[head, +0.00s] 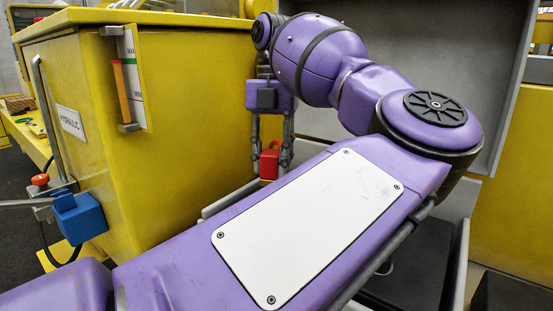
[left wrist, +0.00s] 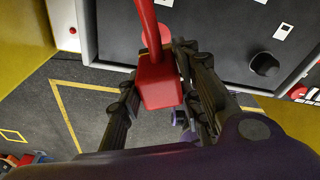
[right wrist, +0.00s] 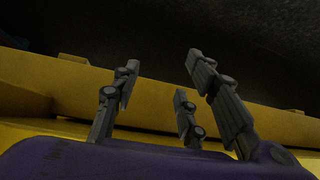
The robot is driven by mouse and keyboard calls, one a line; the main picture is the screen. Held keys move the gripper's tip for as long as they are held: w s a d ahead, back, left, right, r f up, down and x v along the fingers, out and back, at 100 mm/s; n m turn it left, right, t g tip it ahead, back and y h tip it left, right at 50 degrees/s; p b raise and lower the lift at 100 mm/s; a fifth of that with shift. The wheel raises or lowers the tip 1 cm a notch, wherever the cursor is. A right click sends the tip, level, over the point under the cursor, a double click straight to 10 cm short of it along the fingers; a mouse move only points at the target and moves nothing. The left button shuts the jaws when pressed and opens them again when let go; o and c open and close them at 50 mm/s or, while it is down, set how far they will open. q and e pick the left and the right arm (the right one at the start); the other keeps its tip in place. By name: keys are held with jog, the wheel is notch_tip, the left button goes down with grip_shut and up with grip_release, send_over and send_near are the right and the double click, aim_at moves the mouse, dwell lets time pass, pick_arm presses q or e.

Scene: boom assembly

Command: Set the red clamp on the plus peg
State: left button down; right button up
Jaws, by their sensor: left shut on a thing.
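The red clamp (head: 269,163) is held upright between the fingers of my left gripper (head: 270,155), beside the yellow cabinet. In the left wrist view the clamp (left wrist: 160,86) sits between the fingers, with a red handle or lead running up from it. My left gripper (left wrist: 155,68) is shut on it, above a dark floor and near a black panel. My right gripper (right wrist: 163,72) shows only in the right wrist view, with its fingers apart and nothing between them. I cannot make out a plus peg in any view.
A yellow cabinet (head: 185,110) labelled hydraulic fills the left. A blue clamp (head: 78,216) hangs on its left side near a red button (head: 40,180). A black panel (left wrist: 225,45) with a knob (left wrist: 264,64) faces my left gripper. A yellow beam (right wrist: 150,105) lies beyond my right fingers.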

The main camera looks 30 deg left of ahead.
aim_at(271, 179)
pick_arm(q)
notch_tip(271, 179, down, 4)
jog(key=shift+a+f+b, duration=0.15)
jog(key=shift+f+b, duration=0.1)
jog(key=shift+b, duration=0.65)
jog(key=shift+f, duration=0.35)
jog(key=shift+f+b, duration=0.35)
jog(key=shift+b, duration=0.05)
pick_arm(e)
jog(key=shift+s+d+f, duration=0.2)
jog(key=shift+s+f, duration=0.05)
jog(key=shift+f, duration=0.35)
jog(key=shift+s+d+f, duration=0.2)
jog(key=shift+s+f, duration=0.05)
jog(key=shift+f, duration=0.35)
jog(key=shift+s+a+f, duration=0.15)
jog(key=shift+s, duration=0.1)
pick_arm(q)
jog(key=shift+f, duration=0.5)
jog(key=shift+f, duration=0.2)
pick_arm(e)
jog(key=shift+w+r, duration=0.2)
jog(key=shift+r, duration=0.05)
pick_arm(q)
jog(key=shift+f, duration=0.55)
pick_arm(e)
jog(key=shift+s+f, duration=0.1)
jog(key=shift+f, duration=0.05)
